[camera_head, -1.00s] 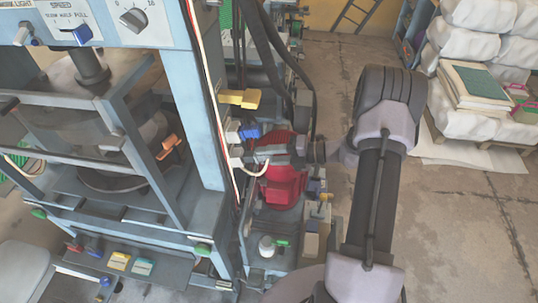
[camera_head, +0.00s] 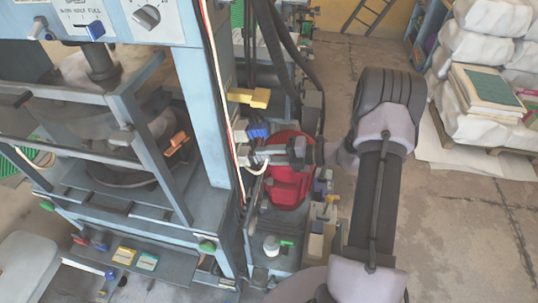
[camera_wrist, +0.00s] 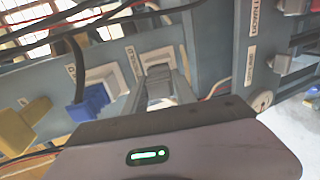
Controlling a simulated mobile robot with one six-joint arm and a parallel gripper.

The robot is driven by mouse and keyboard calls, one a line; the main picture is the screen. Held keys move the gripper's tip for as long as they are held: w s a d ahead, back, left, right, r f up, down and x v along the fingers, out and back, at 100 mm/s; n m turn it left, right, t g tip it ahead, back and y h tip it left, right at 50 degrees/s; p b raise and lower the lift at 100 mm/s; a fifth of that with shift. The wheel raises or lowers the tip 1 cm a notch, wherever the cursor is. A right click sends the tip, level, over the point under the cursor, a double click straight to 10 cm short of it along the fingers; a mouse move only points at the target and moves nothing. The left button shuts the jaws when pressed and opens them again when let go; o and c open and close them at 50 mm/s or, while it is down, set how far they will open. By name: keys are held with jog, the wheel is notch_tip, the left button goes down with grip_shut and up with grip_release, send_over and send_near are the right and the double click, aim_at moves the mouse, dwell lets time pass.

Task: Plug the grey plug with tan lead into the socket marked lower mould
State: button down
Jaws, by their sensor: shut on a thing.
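My gripper (camera_wrist: 160,92) is shut on the grey plug (camera_wrist: 158,76), which sits between the fingertips at the socket panel. A pale socket housing (camera_wrist: 156,58) shows right behind the plug; I cannot tell whether the plug is seated in it or only against it. A label beside it (camera_wrist: 133,61) is tilted and only partly readable, seemingly ending in "mould". In the head view, my gripper (camera_head: 276,154) reaches left to the side of the press column, and the pale tan lead (camera_head: 257,169) loops below its tip. The plug is mostly hidden there.
A blue plug (camera_wrist: 89,101) is in the neighbouring socket, close left of my fingers. A yellow plug (camera_wrist: 20,129) is further left. Dark cables (camera_wrist: 75,62) hang across the panel. A red machine (camera_head: 289,180) stands below my gripper.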

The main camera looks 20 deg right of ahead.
jog(key=shift+w+a+f, duration=0.1)
jog(key=shift+w+a, duration=0.1)
jog(key=shift+a, duration=0.1)
jog(key=c, duration=0.9)
grip_release()
jog(key=p+v, duration=0.5)
jog(key=v, duration=1.2)
jog(key=s+a+r+n+g+h+b, duration=0.1)
jog(key=s+a+r+n+g+h, duration=0.15)
jog(key=a+r+n, duration=0.55)
jog(key=s+a+r+n+g+h, duration=0.15)
jog(key=a+r+n+g, duration=0.25)
jog(key=a+r+n, duration=0.5)
jog(key=s+a+r+n+t+h, duration=0.1)
jog(key=s+a+n+h, duration=0.1)
jog(key=s+n, duration=0.2)
jog(key=s+a+r+n+t+h, duration=0.1)
jog(key=s+n, duration=0.4)
jog(key=n, duration=0.5)
jog(key=s+a+r+n+t+h, duration=0.2)
jog(key=s+a+r+n+h, duration=0.1)
jog(key=n, duration=0.4)
jog(key=shift+s+a+n+b, duration=0.3)
jog(key=shift+s+a, duration=0.35)
jog(key=shift+a, duration=0.1)
